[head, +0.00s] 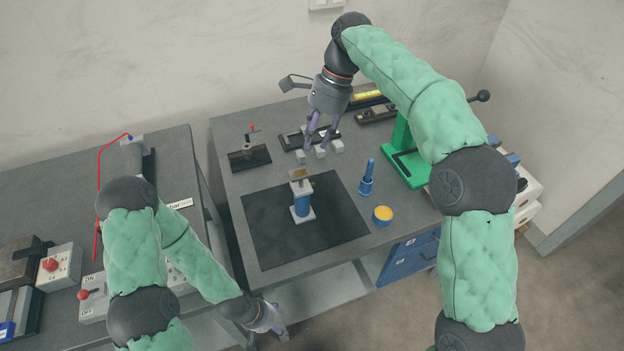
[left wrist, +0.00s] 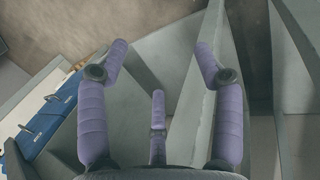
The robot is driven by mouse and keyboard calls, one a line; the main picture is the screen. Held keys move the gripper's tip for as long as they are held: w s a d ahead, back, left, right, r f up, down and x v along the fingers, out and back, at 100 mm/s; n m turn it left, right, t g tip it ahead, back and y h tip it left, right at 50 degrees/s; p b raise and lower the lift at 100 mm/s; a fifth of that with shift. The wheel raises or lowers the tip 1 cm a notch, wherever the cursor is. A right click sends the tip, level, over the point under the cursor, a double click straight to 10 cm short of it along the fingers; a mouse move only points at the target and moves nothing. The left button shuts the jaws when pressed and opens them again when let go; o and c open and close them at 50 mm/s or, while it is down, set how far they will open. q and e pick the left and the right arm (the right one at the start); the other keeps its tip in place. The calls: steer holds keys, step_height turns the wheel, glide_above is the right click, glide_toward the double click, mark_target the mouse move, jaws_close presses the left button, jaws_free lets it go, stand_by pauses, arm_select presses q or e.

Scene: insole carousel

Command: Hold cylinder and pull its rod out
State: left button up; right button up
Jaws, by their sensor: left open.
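The blue cylinder (head: 302,205) with pale square ends stands upright on the black mat (head: 262,228) in the head view. A short rod and a brownish top piece (head: 299,174) show above it. My left gripper (head: 275,327) is open and empty, low beside the bench front and well below the cylinder. Its spread purple fingers also show in the left wrist view (left wrist: 160,62). My right gripper (head: 322,142) points down behind the cylinder, its fingers apart with nothing visible between them. It is apart from the cylinder.
Pale blocks (head: 337,146) lie by the right fingertips. A blue pointed tool (head: 367,178) and yellow-topped tin (head: 382,215) stand right of the cylinder. A green stand (head: 407,168) is further right. Blue drawers (head: 405,262) sit below; a second bench with switches is left.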

mark_target(300, 206)
arm_select(q)
steer(key=w+d+r+n+t, duration=0.2)
steer(key=d+r+n+t, duration=0.25)
steer(key=d+r, duration=0.5)
steer(key=w+d+r+n+t, duration=0.2)
steer(key=d+r+n+t, duration=0.2)
steer(key=d+r+n, duration=0.5)
steer(key=w+r+n+t, duration=0.1)
steer(key=w+r+n, duration=0.1)
steer(key=w+a+r+n+t+y, duration=0.1)
steer(key=w+r+n, duration=0.1)
steer(key=n, duration=0.1)
steer(key=w+r+n+t+y, duration=0.1)
steer(key=w+r+n, duration=0.1)
steer(key=n, duration=0.1)
steer(key=shift+w+a, duration=0.15)
steer(key=shift+a, duration=0.25)
steer(key=w+a+r+n+t+y, duration=0.2)
steer(key=w+a+r+n+y, duration=0.35)
steer(key=n, duration=0.75)
steer(key=shift+h, duration=0.95)
steer(key=x, duration=0.3)
steer(key=a+x, duration=0.1)
steer(key=x, duration=0.6)
steer(key=shift+a, duration=0.2)
